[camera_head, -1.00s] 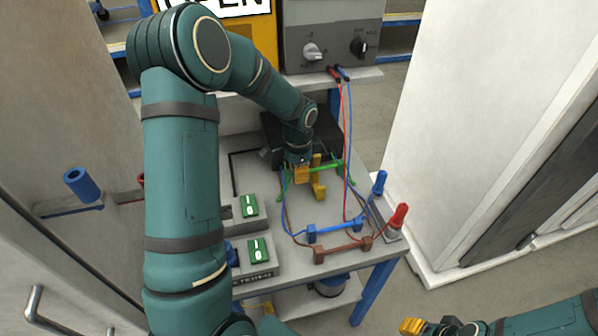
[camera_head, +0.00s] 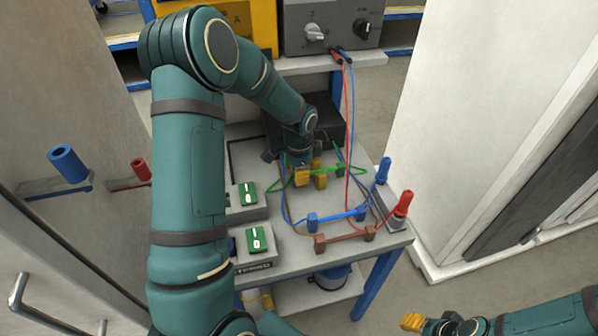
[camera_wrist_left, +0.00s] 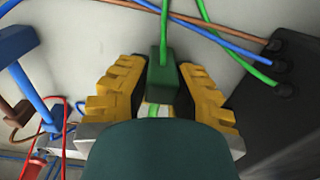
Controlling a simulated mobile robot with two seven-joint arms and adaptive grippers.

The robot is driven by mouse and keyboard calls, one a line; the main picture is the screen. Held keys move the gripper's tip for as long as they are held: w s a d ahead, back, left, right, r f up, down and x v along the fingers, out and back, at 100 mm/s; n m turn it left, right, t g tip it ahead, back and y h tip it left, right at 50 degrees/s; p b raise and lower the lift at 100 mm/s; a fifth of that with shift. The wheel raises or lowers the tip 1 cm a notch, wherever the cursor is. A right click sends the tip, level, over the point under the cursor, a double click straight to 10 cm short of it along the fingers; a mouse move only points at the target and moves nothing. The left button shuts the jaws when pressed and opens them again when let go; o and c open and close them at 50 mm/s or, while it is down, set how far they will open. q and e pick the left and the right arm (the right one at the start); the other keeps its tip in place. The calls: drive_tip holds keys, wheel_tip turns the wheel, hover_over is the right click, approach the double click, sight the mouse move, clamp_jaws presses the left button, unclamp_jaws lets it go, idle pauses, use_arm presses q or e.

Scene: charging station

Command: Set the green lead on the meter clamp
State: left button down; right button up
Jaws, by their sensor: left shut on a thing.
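My left gripper (camera_head: 311,177) is low over the grey bench top, in front of the black box. Its yellow fingers are shut on the green lead (camera_head: 330,169), whose bar shows to the right of the fingers. In the left wrist view the green lead's block (camera_wrist_left: 164,78) sits between the two yellow finger pads, with green cable running up from it. I cannot tell which part is the meter clamp, or whether the lead touches the bench. My right gripper (camera_head: 412,322) is at the bottom right, far from the bench; its jaw opening is unclear.
A blue lead (camera_head: 337,218) and a brown lead (camera_head: 345,237) lie nearer me. Blue (camera_head: 384,170) and red (camera_head: 403,203) handles stand at the bench's right edge. Green switches (camera_head: 248,193) are left. Cables run from the black box (camera_head: 326,118); a grey instrument (camera_head: 329,26) is behind.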

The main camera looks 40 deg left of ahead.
use_arm(q)
drive_tip(key=shift+f, duration=0.3)
drive_tip(key=c, duration=0.9)
unclamp_jaws()
drive_tip(key=shift+o, duration=0.2)
drive_tip(key=shift+r, duration=0.1)
wheel_tip(320, 180, up, 12)
drive_tip(key=shift+f, duration=0.1)
